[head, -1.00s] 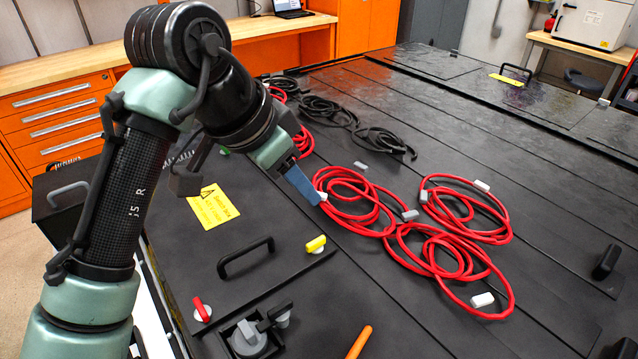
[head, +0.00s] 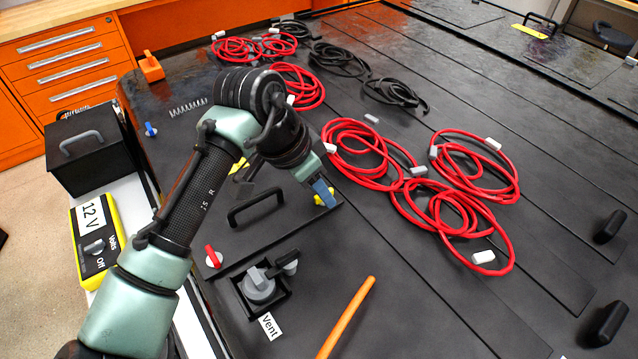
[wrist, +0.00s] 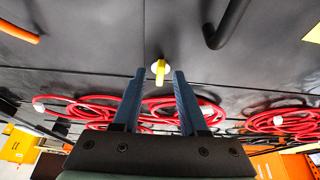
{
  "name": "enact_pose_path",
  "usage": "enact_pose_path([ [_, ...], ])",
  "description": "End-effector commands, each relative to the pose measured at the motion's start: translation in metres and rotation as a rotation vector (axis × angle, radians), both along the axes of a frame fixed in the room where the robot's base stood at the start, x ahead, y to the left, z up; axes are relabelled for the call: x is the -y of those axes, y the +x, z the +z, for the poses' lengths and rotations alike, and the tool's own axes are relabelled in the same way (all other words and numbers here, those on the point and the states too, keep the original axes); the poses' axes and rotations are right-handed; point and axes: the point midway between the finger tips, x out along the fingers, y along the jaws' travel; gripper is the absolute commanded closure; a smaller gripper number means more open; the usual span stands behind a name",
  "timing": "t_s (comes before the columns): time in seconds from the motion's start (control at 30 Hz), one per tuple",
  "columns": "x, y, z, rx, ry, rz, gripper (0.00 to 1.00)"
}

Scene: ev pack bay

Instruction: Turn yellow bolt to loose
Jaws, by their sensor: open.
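The yellow bolt (head: 325,196) sits on a white round base on the black pack lid, partly hidden behind my gripper in the head view. In the wrist view the yellow bolt (wrist: 160,72) shows whole, a little beyond the fingertips and between their lines. My gripper (head: 322,190) has blue fingers and is over the bolt in the head view. In the wrist view my gripper (wrist: 160,74) is open, with a gap between the two fingers and nothing held. I cannot tell whether the fingers touch the bolt.
A black handle (head: 256,206) stands just left of the bolt. A red knob (head: 213,257), a grey vent knob (head: 259,285) and an orange bar (head: 346,318) are nearer. Red cable coils (head: 362,155) lie to the right. A 12 V box (head: 92,240) stands at left.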

Motion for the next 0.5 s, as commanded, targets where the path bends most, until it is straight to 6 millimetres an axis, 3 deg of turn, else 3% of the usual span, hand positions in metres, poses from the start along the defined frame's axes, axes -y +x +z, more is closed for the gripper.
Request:
enact_pose_path([
  [0.3,0.0012,0.0006,-0.0027,0.000,0.000,-0.001,0.59],
  [0.5,0.0011,0.0005,-0.0024,0.001,-0.001,-0.001,0.95],
])
